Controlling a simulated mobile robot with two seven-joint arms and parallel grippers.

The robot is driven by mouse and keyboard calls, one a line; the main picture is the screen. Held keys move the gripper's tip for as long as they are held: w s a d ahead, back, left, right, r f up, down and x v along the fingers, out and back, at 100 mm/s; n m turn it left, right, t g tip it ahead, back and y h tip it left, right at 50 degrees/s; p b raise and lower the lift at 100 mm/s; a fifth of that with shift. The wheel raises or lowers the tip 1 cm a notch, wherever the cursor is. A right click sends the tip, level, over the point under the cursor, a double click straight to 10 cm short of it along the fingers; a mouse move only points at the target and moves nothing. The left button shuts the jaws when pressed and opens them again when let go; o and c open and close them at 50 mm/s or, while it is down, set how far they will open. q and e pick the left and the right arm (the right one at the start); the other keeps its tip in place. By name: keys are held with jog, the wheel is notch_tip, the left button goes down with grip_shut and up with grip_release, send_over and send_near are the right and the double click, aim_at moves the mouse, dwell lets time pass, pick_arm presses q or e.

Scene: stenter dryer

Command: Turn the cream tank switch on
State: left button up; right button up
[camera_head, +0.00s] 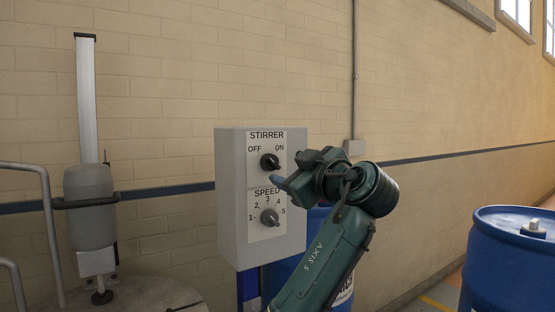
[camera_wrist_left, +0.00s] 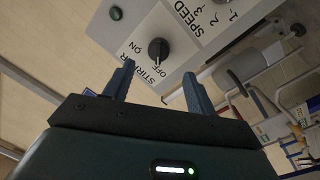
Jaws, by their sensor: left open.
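A pale grey control box (camera_head: 230,200) labelled STIRRER carries a black rotary switch (camera_head: 270,161) marked OFF and ON. The switch also shows in the left wrist view (camera_wrist_left: 158,48); I cannot tell for sure which mark it points to. Below it is a dark speed knob (camera_head: 270,217), numbered 1 to 5. My left gripper (camera_head: 279,181) is in front of the box, at the lower right of the switch in the head view. In the wrist view its fingers (camera_wrist_left: 158,70) are open and empty, with the switch beyond the gap between their tips. My right gripper is not in view.
A stirrer motor unit (camera_head: 88,205) stands at left over a round lid (camera_head: 150,297), near a metal rail (camera_head: 50,225). A blue drum (camera_head: 508,260) stands at right.

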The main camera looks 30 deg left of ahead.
aim_at(275, 165)
pick_arm(q)
jog(key=p+x, duration=0.2)
jog(key=x, duration=0.4)
jog(key=shift+w+a+r, duration=0.1)
jog(key=shift+w, duration=0.05)
jog(key=shift+w+a, duration=0.45)
jog(key=shift+a, duration=0.05)
jog(key=shift+c, duration=0.4)
jog(key=c, duration=0.9)
